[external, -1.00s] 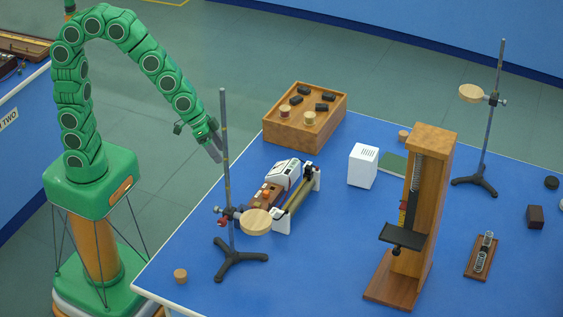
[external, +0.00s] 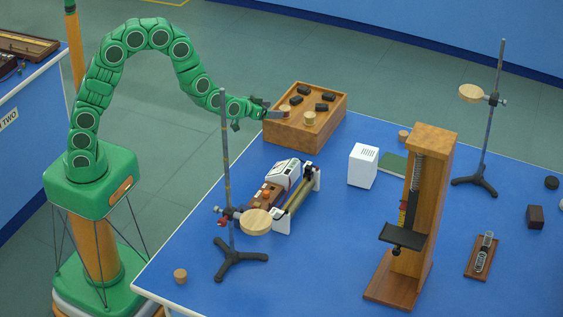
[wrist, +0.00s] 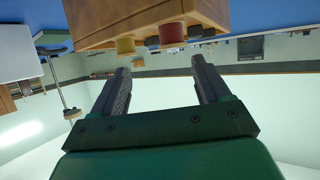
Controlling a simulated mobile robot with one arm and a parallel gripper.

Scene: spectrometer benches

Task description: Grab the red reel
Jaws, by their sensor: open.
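The red reel (external: 285,109) has a pale wooden top and sits in the wooden box at the back of the blue bench. In the wrist view, which is upside down, the red reel (wrist: 172,34) shows beyond my fingertips, roughly in line with the gap between them. My gripper (external: 278,113) is at the left edge of the box, very close to the reel. In the wrist view my gripper (wrist: 161,64) is open, with nothing between its fingers.
The wooden box (external: 290,137) also holds a yellow reel (wrist: 125,45) and several black pieces. A tall stand (external: 226,160) with a round wooden plate rises in front of my arm. A white-ended device (external: 284,174) lies beside it.

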